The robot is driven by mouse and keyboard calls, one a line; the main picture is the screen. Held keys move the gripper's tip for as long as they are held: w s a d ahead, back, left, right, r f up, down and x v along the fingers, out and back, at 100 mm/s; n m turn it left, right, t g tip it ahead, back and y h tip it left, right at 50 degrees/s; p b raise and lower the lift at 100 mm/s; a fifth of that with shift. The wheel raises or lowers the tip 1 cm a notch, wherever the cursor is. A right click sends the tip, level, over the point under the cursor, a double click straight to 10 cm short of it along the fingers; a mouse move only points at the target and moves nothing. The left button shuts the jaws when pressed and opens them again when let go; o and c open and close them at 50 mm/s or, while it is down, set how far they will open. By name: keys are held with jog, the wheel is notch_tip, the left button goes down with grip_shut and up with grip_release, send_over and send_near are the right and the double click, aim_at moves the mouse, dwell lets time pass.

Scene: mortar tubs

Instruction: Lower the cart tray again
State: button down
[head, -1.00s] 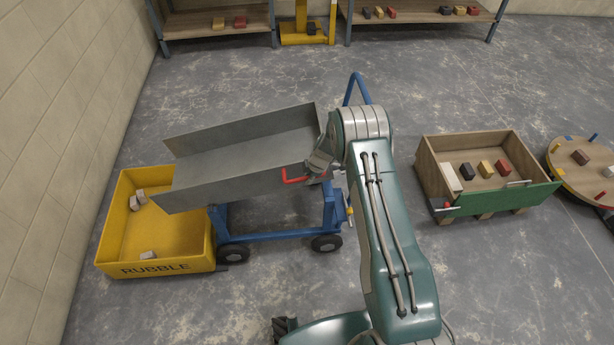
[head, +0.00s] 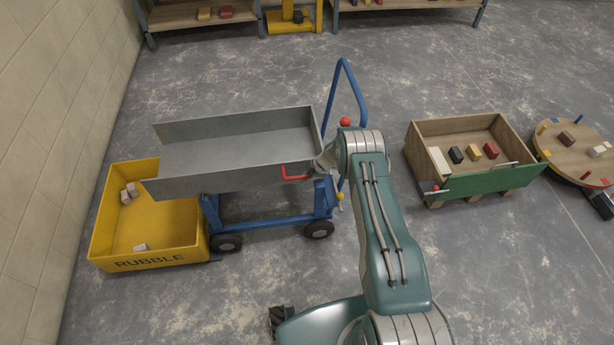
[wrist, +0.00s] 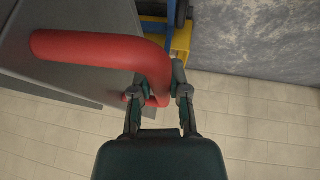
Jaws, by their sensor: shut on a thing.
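The grey cart tray (head: 240,150) sits on the blue cart (head: 265,222) in the head view, close to level, with its left end reaching over the yellow rubble bin. A red handle (head: 296,174) is on the tray's near side at the right; it also shows large in the wrist view (wrist: 95,52). My gripper (wrist: 158,92) is shut on the red handle, with a finger on each side of the bar. In the head view my gripper (head: 318,168) is partly hidden by my own wrist.
The yellow rubble bin (head: 150,262) with several light blocks stands left, by the wall. A wooden crate (head: 470,125) with a green front and a round wooden table (head: 575,160) stand right. Shelves (head: 200,16) are at the back. The floor between cart and crate is clear.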

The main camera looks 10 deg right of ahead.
jog(key=shift+d+f, duration=0.1)
jog(key=c, duration=0.6)
grip_release()
jog(key=shift+f, duration=0.1)
jog(key=v, duration=0.4)
jog(key=shift+d+r, duration=0.15)
jog(key=shift+r, duration=0.2)
jog(key=s+d, duration=0.4)
jog(key=d, duration=0.7)
jog(key=shift+s, duration=0.3)
jog(key=shift+d, duration=0.1)
